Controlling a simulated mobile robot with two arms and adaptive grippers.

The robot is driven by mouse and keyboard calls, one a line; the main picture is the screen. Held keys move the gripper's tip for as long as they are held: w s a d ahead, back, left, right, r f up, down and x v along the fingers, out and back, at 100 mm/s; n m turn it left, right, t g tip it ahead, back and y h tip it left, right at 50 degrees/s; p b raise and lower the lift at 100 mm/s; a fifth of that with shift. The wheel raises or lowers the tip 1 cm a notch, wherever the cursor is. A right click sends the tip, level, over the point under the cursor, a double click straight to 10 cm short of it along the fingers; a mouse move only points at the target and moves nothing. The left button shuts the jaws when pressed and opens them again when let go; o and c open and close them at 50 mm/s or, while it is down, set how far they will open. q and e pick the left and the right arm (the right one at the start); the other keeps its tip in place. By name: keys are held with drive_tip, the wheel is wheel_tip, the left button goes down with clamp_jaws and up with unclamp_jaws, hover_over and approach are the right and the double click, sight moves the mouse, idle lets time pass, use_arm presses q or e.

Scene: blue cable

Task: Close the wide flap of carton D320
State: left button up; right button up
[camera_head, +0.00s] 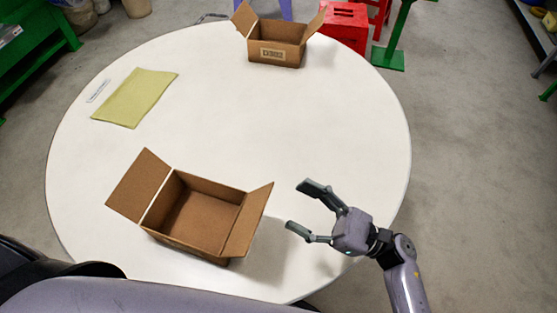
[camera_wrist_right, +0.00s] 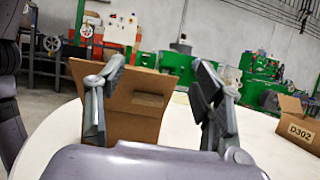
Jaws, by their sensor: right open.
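An open, empty brown carton (camera_head: 205,207) stands at the near side of the round white table. No label shows on it, so I cannot read its number. Its large left flap (camera_head: 138,185) and its right flap (camera_head: 249,221) stand outward, raised and tilted. My right gripper (camera_head: 298,206) is open and empty, a short way right of the right flap and not touching it. In the right wrist view a brown cardboard panel (camera_wrist_right: 139,122) with a darker slot shows beyond my open gripper (camera_wrist_right: 160,75). My left gripper is out of view.
A second open carton labelled D302 (camera_head: 273,52) stands at the table's far edge; it also shows in the wrist view (camera_wrist_right: 299,130). A yellow-green cloth (camera_head: 134,97) and a small label strip (camera_head: 98,91) lie at left. The table (camera_head: 330,110) is clear between.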

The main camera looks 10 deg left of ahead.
sight(251, 223)
wheel_tip(251, 223, down, 8)
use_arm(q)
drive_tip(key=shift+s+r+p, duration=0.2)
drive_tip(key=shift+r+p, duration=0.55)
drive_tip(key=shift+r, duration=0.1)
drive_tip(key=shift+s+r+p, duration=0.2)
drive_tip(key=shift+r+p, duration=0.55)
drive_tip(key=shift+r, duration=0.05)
use_arm(e)
drive_tip(key=x, duration=0.7)
drive_tip(key=shift+a+r, duration=0.15)
drive_tip(key=shift+a, duration=0.15)
drive_tip(key=shift+s, duration=0.15)
drive_tip(key=shift+c, duration=0.2)
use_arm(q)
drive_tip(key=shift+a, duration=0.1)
use_arm(e)
clamp_jaws()
